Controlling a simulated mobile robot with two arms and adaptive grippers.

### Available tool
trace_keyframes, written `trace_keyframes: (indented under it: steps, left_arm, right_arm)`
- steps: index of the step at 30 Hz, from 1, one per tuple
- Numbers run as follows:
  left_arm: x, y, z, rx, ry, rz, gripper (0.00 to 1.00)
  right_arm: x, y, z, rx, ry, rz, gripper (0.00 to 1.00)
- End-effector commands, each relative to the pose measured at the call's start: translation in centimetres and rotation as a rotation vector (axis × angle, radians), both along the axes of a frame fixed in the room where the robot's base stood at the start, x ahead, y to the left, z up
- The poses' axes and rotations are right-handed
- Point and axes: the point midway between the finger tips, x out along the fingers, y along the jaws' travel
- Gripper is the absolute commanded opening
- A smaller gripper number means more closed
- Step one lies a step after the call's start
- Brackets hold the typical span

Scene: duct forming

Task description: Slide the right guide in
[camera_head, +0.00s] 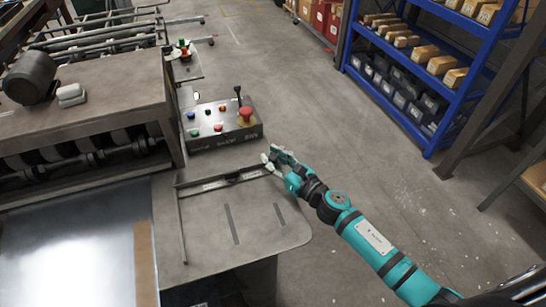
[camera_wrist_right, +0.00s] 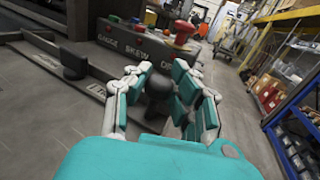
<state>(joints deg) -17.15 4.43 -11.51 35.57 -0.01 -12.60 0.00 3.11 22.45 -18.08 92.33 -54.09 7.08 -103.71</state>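The side table (camera_head: 255,240) carries a thin bar (camera_head: 181,230) along its left edge and a dark, labelled guide bar (camera_head: 208,186) across its back. I cannot tell for sure which of these is the right guide. My right gripper (camera_head: 270,160) is at the right end of the back bar. In the right wrist view, my right gripper (camera_wrist_right: 155,70) has its fingers apart on either side of a black knob (camera_wrist_right: 158,86); a firm grip on it does not show. Another black knob (camera_wrist_right: 75,66) stands further left on the bar. My left gripper is out of view.
A control box (camera_head: 222,125) with coloured buttons and a red knob stands just behind the bar. The roller machine (camera_head: 90,105) is at the left, with a shiny metal sheet (camera_head: 70,250) in front. Blue shelving (camera_head: 430,75) stands at the back right, with clear floor between.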

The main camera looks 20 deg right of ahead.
Motion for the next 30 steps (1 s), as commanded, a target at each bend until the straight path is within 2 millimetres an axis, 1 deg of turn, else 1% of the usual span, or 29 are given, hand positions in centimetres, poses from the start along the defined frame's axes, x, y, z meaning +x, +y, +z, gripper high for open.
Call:
trace_keyframes:
  steps: [1, 3, 21, 23, 30]
  left_arm:
    - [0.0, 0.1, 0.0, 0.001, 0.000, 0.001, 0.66]
    - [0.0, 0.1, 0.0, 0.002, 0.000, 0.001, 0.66]
    - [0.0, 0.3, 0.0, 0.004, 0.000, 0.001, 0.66]
    - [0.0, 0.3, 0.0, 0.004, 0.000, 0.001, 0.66]
    - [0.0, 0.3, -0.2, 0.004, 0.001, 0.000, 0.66]
  right_arm:
    - [0.0, 0.0, 0.0, 0.000, 0.000, 0.000, 0.06]
    - [0.0, 0.0, 0.0, 0.000, 0.000, 0.000, 0.00]
    - [-0.1, 0.1, -0.2, -0.001, 0.003, 0.001, 0.00]
    - [-0.2, 0.6, -0.2, 0.000, 0.003, 0.002, 0.00]
    - [-0.5, 5.5, -0.4, 0.002, 0.007, 0.011, 0.00]
